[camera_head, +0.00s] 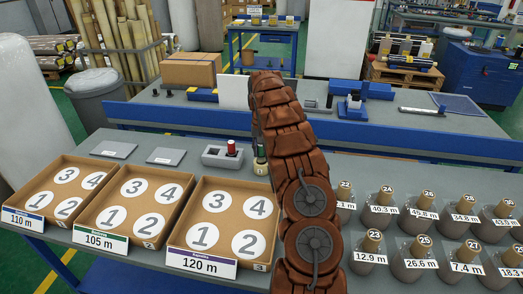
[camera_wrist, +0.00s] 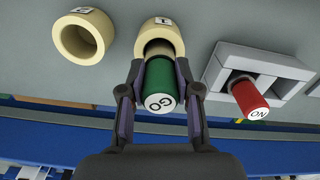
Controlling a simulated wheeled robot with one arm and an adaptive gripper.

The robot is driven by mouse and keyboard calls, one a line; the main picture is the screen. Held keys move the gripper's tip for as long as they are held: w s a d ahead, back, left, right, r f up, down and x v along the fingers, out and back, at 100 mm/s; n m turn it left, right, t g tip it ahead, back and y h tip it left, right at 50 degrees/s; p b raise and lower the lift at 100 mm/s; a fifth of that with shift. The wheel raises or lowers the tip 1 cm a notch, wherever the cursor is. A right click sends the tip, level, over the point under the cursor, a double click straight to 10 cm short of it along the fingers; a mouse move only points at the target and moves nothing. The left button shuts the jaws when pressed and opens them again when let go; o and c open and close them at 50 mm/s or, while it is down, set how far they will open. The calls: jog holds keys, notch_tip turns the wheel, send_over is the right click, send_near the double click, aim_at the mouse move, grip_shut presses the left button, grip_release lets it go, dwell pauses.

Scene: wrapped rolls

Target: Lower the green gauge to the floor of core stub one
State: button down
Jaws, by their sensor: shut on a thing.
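The green gauge (camera_wrist: 158,78), with GO on its end, is between the two fingers of my gripper (camera_wrist: 158,98) in the wrist view. My gripper is shut on its green handle. Its paler shaft points at the mouth of core stub one (camera_wrist: 178,38), a cream ring with a label. The shaft's far end overlaps the mouth; how deep it sits, and the stub's floor, I cannot see.
A second cream stub (camera_wrist: 104,32) stands left of stub one in the wrist view. A grey holder (camera_wrist: 293,72) with a red gauge (camera_wrist: 249,97) stands close on the right. Numbered trays (camera_head: 168,205) lie left of my arm; several tagged rolls (camera_head: 418,250) stand right.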

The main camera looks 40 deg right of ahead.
jog(key=shift+f+b, duration=0.7)
jog(key=shift+f, duration=0.65)
dwell(1.1)
jog(key=c, duration=0.7)
grip_release()
jog(key=shift+c, duration=0.2)
notch_tip(320, 180, up, 12)
jog(key=shift+f, duration=0.1)
dwell(0.4)
